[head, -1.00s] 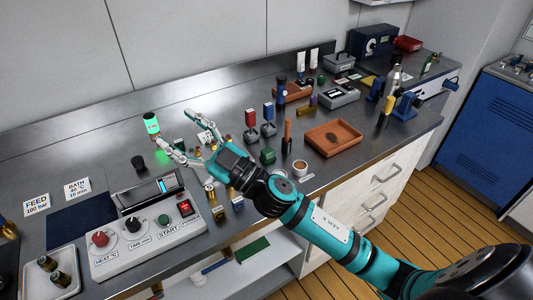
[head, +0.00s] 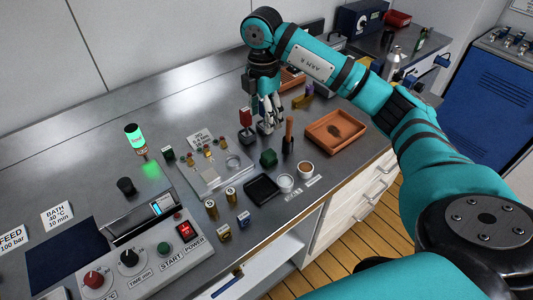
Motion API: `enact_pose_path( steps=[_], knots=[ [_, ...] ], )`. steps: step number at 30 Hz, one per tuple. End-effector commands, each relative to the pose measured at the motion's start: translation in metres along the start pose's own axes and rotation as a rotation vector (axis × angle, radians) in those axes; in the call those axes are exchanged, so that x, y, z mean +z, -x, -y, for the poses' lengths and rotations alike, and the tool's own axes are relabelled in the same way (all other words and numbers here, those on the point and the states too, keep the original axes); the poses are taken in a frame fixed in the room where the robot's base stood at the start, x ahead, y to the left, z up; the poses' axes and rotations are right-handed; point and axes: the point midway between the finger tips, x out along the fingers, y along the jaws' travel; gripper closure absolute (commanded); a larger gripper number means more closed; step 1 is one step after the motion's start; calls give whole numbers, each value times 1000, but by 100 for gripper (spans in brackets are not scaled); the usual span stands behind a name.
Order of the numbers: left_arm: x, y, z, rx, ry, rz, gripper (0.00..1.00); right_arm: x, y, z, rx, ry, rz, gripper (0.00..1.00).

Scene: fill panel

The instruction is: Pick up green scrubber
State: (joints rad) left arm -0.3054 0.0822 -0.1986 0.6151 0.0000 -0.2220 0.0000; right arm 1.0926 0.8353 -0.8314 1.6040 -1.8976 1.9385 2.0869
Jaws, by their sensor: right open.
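A small dark green block (head: 268,158) stands on the steel counter, left of an orange-handled tool. It is the loose green piece that best fits the green scrubber, but its shape is too small to be sure. My right gripper (head: 266,124) points down, open, over the counter behind the block and apart from it. Its fingers are beside a red-handled piece (head: 246,119) and largely cover the blue-handled piece there. I cannot tell whether they touch it. My left gripper is not in view.
An orange tray (head: 364,141) lies to the right. The orange-handled tool (head: 288,136) stands beside the block. A black tray (head: 262,190) and two small cups lie in front. A control box (head: 150,250) and a glowing green lamp (head: 134,136) are left.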

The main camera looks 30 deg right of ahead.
Motion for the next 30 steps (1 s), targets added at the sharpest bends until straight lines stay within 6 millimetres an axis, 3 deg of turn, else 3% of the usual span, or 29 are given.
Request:
enact_pose_path(
  steps=[10, 18, 25, 30],
  knots=[
    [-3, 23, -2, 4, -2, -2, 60, -1, -72, 2, -4, 3, -3, 38],
    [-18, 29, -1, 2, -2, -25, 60, 0, -95, 1, 0, 5, -4, 38],
    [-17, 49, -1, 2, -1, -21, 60, 11, -122, 10, -4, 4, -3, 38],
    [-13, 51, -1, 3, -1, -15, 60, 10, -142, 8, 1, 5, -4, 38]
  ],
)
